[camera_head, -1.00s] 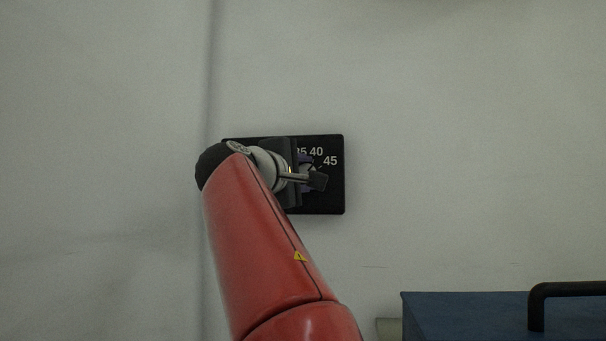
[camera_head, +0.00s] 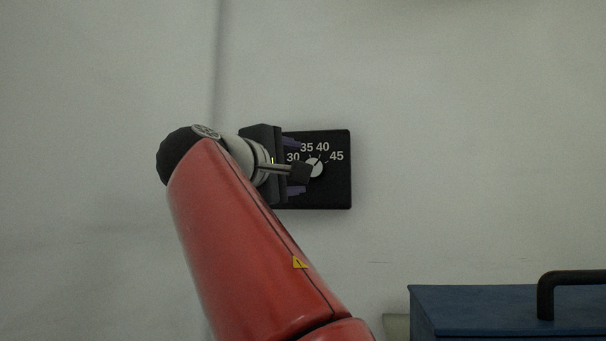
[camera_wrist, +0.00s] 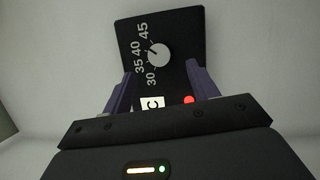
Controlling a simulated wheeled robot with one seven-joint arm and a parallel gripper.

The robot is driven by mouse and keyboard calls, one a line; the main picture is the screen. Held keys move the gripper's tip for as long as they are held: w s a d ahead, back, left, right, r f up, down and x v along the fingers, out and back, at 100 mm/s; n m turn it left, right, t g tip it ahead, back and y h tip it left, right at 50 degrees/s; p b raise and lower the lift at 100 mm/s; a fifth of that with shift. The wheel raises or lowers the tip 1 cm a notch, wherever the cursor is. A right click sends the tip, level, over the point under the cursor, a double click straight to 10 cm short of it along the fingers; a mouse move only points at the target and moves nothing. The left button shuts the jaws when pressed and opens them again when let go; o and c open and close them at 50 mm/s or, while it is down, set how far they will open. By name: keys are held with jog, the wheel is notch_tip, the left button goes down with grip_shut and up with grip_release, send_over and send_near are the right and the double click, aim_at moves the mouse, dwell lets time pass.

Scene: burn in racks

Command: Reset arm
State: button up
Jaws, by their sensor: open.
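My gripper (camera_head: 296,166) is in front of the black dial panel on the wall, at the panel's left side in the head view. In the wrist view my gripper (camera_wrist: 158,88) has its two purple fingers spread apart, with nothing between them. The black panel (camera_head: 338,188) carries the numbers 30, 35, 40 and 45 around a round white knob (camera_head: 316,168). In the wrist view the panel (camera_wrist: 185,25) appears turned, and the knob (camera_wrist: 158,55) sits beyond the fingertips, apart from them. The knob's line points near 40. A red light (camera_wrist: 188,100) shows on the panel.
A blue box (camera_head: 470,315) with a black handle (camera_head: 560,278) stands at the lower right in the head view. The pale wall (camera_head: 450,120) around the panel is bare.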

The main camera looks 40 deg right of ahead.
jog(key=shift+s+a+f, duration=0.1)
jog(key=shift+s+a, duration=0.1)
jog(key=shift+a, duration=0.35)
jog(key=a+f+t+y, duration=0.1)
jog(key=a+f+y, duration=0.25)
jog(key=f, duration=0.85)
jog(key=a+f+t+y, duration=0.15)
jog(key=f+y, duration=0.35)
jog(key=f, duration=0.6)
jog(key=s+a+f+m+g+y, duration=0.1)
jog(key=s+a+f+y, duration=0.2)
jog(key=f, duration=0.7)
jog(key=s+a+f+m+g+y, duration=0.1)
jog(key=s+a+f, duration=0.4)
jog(key=f, duration=0.5)
jog(key=s+a+f+m+g+y, duration=0.2)
jog(key=s+a+f+m+y, duration=0.1)
jog(key=f, duration=0.7)
jog(key=shift+s+a+y, duration=0.7)
jog(key=shift+a+y, duration=0.35)
jog(key=shift+a, duration=0.2)
